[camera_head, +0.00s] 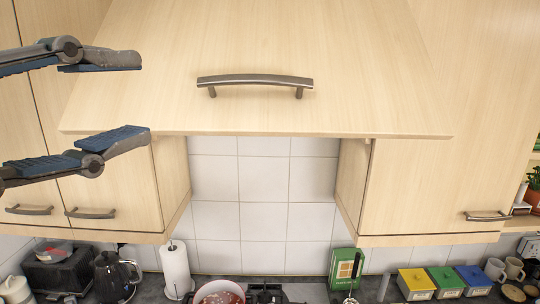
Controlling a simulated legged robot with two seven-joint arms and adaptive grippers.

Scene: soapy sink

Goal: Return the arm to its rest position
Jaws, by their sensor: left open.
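My left gripper (135,98) comes in from the left edge at the upper left. Its two dark fingers with blue pads are spread wide apart, one above the other, and nothing is between them. It is in front of the wooden cabinets, with a tilted wooden panel (330,50) with a dark handle (255,81) to its right. It appears apart from the handle. My right gripper is not in view.
Wall cabinets (430,190) with handles flank a white tiled wall (265,205). Below, a dark counter holds a kettle (113,278), a paper towel roll (176,270), a red pot (219,294), a green box (344,268) and colored canisters (445,280).

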